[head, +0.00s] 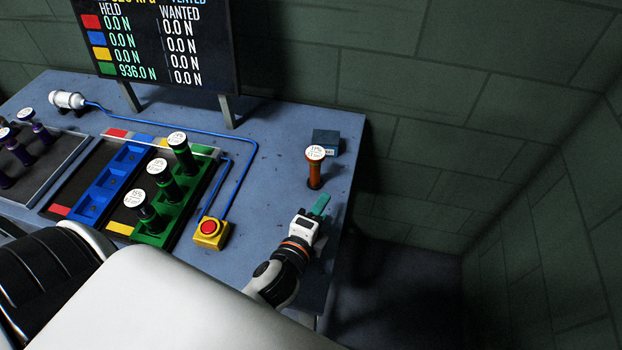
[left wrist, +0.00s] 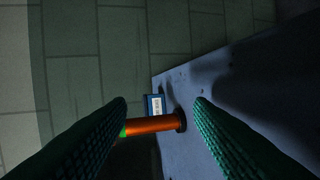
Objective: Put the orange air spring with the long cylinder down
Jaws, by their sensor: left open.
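The orange air spring (head: 314,176) stands upright on the blue table near its right end, with a round white printed cap on top. My left gripper (head: 320,206) has teal fingers and is on the near side of the spring, apart from it in the head view. In the left wrist view the orange cylinder (left wrist: 152,125) shows between the open, ribbed green fingers of my left gripper (left wrist: 160,108). Its dark foot is against the table, and its cap end is hidden behind the left finger. My right gripper is in neither view.
A small dark blue box (head: 326,141) stands just behind the spring. A yellow box with a red button (head: 210,230), a green rack (head: 180,215) with black springs, a blue rack (head: 108,183) and a screen (head: 160,45) are to the left. The table's right edge is close.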

